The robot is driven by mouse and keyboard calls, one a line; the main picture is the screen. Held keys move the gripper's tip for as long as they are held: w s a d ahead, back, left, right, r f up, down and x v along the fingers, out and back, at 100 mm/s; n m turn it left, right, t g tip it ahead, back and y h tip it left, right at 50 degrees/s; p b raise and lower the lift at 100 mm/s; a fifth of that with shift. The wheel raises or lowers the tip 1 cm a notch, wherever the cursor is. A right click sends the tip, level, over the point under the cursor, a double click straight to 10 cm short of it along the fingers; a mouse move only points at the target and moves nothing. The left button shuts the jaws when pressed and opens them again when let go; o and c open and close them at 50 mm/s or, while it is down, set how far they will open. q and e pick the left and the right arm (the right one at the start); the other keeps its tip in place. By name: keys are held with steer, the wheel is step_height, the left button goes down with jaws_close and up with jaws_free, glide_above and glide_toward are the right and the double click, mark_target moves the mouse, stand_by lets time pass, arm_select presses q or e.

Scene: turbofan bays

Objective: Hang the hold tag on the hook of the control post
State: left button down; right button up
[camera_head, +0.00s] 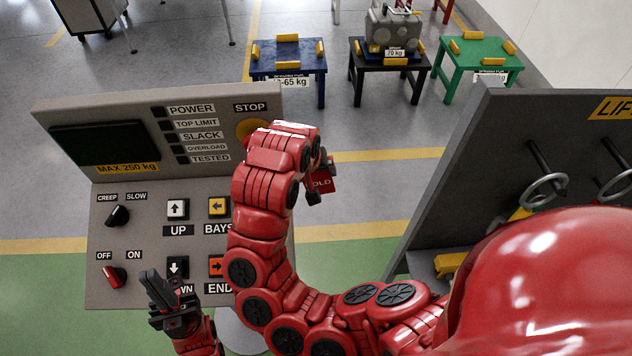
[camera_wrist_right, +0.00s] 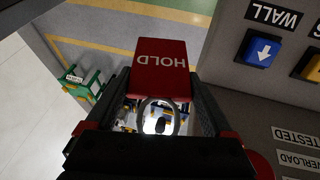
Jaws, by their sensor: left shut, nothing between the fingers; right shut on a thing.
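The hold tag (camera_head: 321,183) is a small red plate with white lettering, partly hidden by my right arm in the head view. My right gripper (camera_head: 318,172) is shut on it, beside the right edge of the control post (camera_head: 100,240). In the right wrist view the tag (camera_wrist_right: 160,70) sticks out past the fingertips of my right gripper (camera_wrist_right: 158,110), with a metal ring near the fingers. My left gripper (camera_head: 165,295) is shut and empty in front of the post's lower panel, near the DOWN button. I cannot make out the hook in either view.
The post carries a dark screen (camera_head: 105,143), a red OFF/ON switch (camera_head: 115,276) and several buttons. A grey lift board (camera_head: 450,170) with hanging rings stands at right. Blue (camera_head: 289,62), black (camera_head: 390,72) and green (camera_head: 481,55) stands are behind.

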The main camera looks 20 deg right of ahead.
steer(key=w+b, duration=0.1)
steer(key=w+d+f+b, duration=0.1)
steer(key=w+b, duration=0.2)
steer(key=shift+w+d+f+b, duration=0.2)
steer(key=shift+w+f+b, duration=0.05)
steer(key=shift+f+b, duration=0.05)
steer(key=shift+f, duration=0.1)
stand_by(0.8)
steer(key=o, duration=1.1)
